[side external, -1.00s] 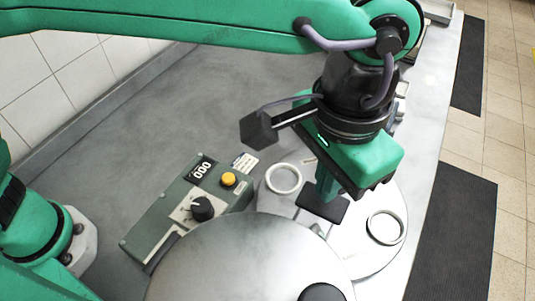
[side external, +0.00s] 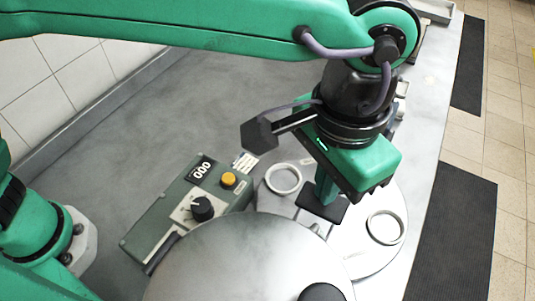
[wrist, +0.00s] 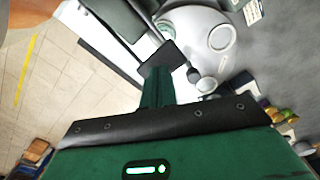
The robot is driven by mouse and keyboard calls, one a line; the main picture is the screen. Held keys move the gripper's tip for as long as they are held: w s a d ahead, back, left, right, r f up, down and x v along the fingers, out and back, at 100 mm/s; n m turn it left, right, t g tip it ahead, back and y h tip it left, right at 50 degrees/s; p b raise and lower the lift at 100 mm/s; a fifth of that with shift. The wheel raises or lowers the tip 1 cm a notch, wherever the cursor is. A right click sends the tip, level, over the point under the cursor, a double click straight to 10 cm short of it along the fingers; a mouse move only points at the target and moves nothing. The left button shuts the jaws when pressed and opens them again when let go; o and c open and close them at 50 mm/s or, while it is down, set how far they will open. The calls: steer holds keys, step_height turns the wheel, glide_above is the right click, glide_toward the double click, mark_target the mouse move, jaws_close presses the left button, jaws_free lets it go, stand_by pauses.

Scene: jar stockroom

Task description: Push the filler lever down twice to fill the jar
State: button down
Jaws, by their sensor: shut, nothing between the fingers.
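My gripper (side external: 322,206) is shut and empty, its green fingers ending in a dark pad above the filler area. It also shows in the wrist view (wrist: 157,55). Below and left of it is a large round metal dome (side external: 240,255) with a black knob (side external: 322,293) at the bottom edge. The dome's near side covers part of the filler. I cannot make out the filler lever or the jar for certain. Two pale rings, one upper left (side external: 283,178) and one lower right (side external: 385,227), lie on either side of my gripper.
A grey-green control box (side external: 188,212) with a yellow button (side external: 228,180), black dial (side external: 203,208) and counter reading 000 (side external: 202,169) stands left of the rings. The grey bench is bare behind it. Dark mats (side external: 455,235) lie on the floor at right.

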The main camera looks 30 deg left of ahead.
steer(key=shift+f, duration=0.25)
steer(key=shift+f, duration=0.25)
steer(key=shift+w+f, duration=0.15)
steer(key=shift+f, duration=1.1)
steer(key=shift+w+f, duration=0.1)
steer(key=shift+f, duration=1.1)
steer(key=shift+r, duration=3.3)
